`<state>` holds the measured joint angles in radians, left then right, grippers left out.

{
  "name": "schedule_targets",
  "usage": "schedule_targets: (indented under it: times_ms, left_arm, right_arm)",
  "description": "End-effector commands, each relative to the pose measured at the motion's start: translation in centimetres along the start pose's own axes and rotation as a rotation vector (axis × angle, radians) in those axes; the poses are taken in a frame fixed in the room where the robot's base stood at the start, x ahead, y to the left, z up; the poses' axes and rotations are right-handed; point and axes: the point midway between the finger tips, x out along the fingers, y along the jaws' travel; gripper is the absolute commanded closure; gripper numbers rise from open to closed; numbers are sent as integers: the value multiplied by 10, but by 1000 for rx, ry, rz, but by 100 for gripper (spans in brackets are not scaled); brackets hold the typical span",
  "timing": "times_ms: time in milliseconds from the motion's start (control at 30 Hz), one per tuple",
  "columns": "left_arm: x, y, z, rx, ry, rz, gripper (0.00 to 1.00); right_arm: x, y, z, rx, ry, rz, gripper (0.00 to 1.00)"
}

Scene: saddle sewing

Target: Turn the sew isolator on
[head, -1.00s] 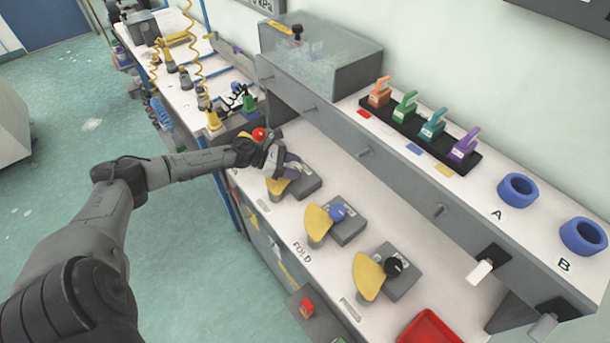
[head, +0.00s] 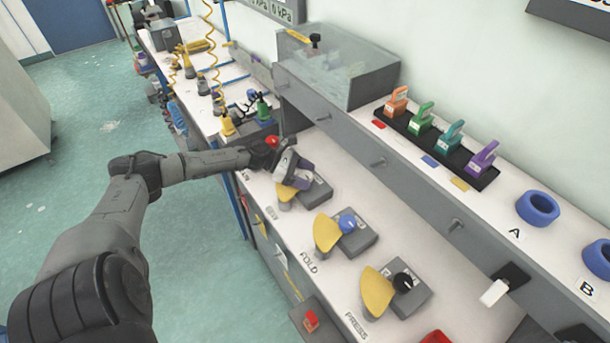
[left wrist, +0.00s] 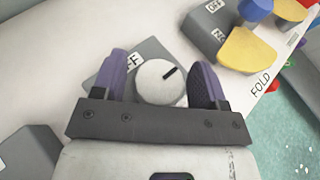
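The sew isolator (head: 317,191) is a grey box on the bench near the SEW label, with a yellow part (head: 286,193) in front. Its white knob (left wrist: 158,84), with a dark line pointing to the upper right, shows in the left wrist view beside a partly hidden OFF label (left wrist: 131,62). My left gripper (head: 298,172) is over the box. Its purple fingers (left wrist: 160,80) stand apart on either side of the knob, very close to it. I cannot tell whether they touch it. My right gripper is not in view.
The fold isolator (head: 352,231) with a blue knob and another with a black knob (head: 403,283) stand to the right. A red knob (head: 272,141) is just behind my gripper. A grey drawer ledge (head: 380,163) bounds the bench at the back.

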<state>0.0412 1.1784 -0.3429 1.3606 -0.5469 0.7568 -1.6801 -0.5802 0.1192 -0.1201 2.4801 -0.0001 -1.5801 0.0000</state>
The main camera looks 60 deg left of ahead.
Motion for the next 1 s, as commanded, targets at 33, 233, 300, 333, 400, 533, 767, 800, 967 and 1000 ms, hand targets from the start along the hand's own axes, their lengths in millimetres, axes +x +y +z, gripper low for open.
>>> schedule_targets:
  times_ms: [33, 233, 300, 333, 400, 533, 767, 800, 967, 1000]
  left_arm:
    - [0, 0, 0, -1, 1, 0, 29]
    - [0, 0, -1, -1, 2, 1, 25]
    - [0, 0, -1, -1, 2, 1, 25]
    - [-1, 0, -1, -2, 2, 1, 25]
    - [-4, 0, -2, -3, 4, 1, 25]
    - [-15, 0, -2, -3, 6, 1, 25]
    - [-50, -1, -2, -4, 8, 1, 25]
    - [-56, -1, -1, -5, 7, 1, 25]
    - [-81, 0, 0, -4, 7, 2, 25]
    - [-86, -1, 0, -3, 7, 0, 25]
  right_arm:
    - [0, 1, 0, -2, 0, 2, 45]
    - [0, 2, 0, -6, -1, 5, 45]
    - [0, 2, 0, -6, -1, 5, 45]
    - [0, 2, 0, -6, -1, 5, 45]
    - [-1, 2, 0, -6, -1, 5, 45]
    - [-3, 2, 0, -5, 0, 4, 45]
    - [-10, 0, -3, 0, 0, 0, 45]
    - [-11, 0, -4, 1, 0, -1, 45]
    - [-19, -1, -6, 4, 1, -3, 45]
    - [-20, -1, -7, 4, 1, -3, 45]
